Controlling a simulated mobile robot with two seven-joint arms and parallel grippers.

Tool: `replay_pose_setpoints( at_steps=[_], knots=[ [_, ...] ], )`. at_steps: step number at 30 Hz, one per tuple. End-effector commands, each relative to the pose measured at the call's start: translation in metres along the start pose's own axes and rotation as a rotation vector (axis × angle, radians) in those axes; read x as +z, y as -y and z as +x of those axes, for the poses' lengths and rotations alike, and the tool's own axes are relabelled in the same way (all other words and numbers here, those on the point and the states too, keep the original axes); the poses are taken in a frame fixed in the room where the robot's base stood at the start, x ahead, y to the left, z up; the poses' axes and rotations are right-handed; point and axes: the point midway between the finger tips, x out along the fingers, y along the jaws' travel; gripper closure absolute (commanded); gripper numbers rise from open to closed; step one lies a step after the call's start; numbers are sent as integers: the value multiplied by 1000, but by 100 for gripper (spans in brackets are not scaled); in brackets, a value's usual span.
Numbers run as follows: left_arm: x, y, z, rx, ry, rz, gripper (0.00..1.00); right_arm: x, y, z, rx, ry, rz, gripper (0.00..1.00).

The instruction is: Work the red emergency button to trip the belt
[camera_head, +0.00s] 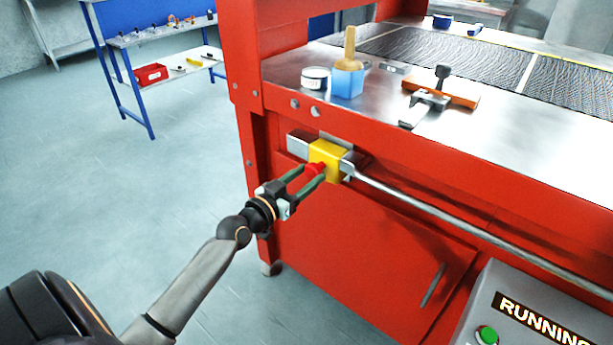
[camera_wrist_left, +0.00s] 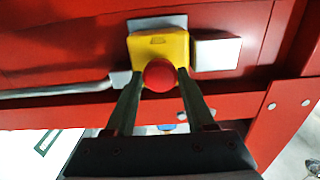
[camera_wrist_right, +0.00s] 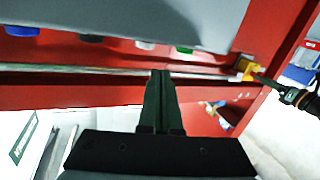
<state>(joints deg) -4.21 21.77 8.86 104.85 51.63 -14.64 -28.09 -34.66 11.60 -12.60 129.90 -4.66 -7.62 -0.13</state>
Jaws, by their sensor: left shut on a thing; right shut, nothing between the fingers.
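The red emergency button (camera_head: 316,168) sits on a yellow box (camera_head: 327,155) on the front of the red machine. In the left wrist view the round red button (camera_wrist_left: 159,75) lies between my fingertips, with the yellow box (camera_wrist_left: 178,42) behind it. My left gripper (camera_head: 311,178) is shut on the button, one finger on each side. The belt (camera_head: 440,55) is a dark mesh on top of the machine.
A rail (camera_head: 430,205) runs right from the yellow box. A control panel (camera_head: 530,325) with a lit "RUNNING" sign and a green button (camera_head: 487,335) stands at lower right.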

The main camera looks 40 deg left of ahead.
Motion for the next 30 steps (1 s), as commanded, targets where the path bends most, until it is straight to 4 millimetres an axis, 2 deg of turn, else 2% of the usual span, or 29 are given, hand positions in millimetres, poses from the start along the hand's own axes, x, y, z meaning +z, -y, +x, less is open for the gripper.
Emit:
replay_pose_setpoints(
  at_steps=[12, 16, 21, 26, 27, 30],
  knots=[
    [-1, 0, 0, -1, -1, 1, 100, 0, 0, 0, 0, -1, -1, 100],
    [-2, 0, 8, 0, -3, 3, 100, -1, -1, 1, 0, 4, 2, 100],
    [-1, 0, 15, 0, -3, 2, 100, 10, 0, 2, -2, 47, 9, 100],
    [-2, 0, 15, 0, -5, 2, 100, 11, 0, 2, -3, 48, 9, 100],
    [-2, 0, 15, 0, -5, 2, 42, 11, 0, 1, -3, 49, 9, 100],
    [-2, 0, 15, 0, -4, 1, 30, 12, 1, 1, -2, 50, 11, 100]
  ],
)
